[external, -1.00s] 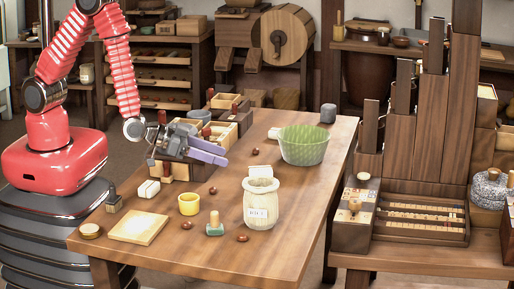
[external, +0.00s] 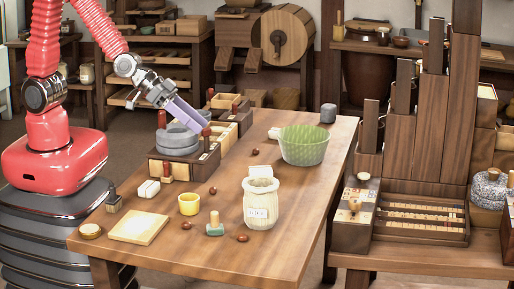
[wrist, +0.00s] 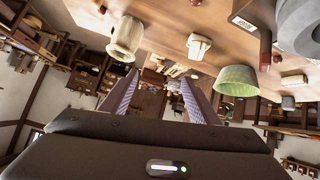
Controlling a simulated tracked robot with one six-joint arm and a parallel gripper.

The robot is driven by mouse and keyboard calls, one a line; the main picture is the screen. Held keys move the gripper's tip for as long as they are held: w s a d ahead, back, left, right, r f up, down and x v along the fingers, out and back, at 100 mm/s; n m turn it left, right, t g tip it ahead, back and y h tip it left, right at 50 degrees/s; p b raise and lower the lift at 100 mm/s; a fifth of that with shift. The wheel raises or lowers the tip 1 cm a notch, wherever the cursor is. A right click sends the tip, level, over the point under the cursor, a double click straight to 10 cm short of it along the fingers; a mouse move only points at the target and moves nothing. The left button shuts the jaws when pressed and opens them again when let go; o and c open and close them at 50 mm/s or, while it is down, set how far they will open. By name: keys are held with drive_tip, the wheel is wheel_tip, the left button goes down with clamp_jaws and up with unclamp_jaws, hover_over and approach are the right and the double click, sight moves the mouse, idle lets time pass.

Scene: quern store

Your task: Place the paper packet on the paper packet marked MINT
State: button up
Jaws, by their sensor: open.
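A small white packet (external: 148,188) lies on the near left of the table, by the wooden board. A second white packet-like piece (external: 260,171) shows behind the pale jar, partly hidden by it. A third pale piece (external: 273,133) sits against the left side of the green bowl. A white piece (wrist: 199,45) also shows between jar and bowl in the wrist view. I cannot read MINT on any of them. My gripper (external: 191,113) is open and empty, raised above the compartment boxes, apart from all packets. Its two fingers (wrist: 160,77) show spread in the wrist view.
The pale labelled jar (external: 261,206) and green bowl (external: 303,146) stand on the table (external: 290,250). A grey round stone (external: 178,142) sits on the drawered box (external: 186,172). A yellow cup (external: 188,204), green-based stamp (external: 214,226) and wooden board (external: 138,228) are near the front.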

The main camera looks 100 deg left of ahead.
drive_tip(key=s+r+m+g, duration=0.1)
drive_tip(key=s+r, duration=0.2)
drive_tip(key=s, duration=0.5)
drive_tip(key=s+a+r+g, duration=0.1)
drive_tip(key=s+r, duration=0.3)
drive_tip(key=s, duration=0.5)
drive_tip(key=s+a+r+m+g, duration=0.1)
drive_tip(key=s+r, duration=0.3)
drive_tip(key=s, duration=0.5)
drive_tip(key=shift+r+m+g, duration=0.2)
drive_tip(key=shift+m+g, duration=0.1)
drive_tip(key=shift+g, duration=0.6)
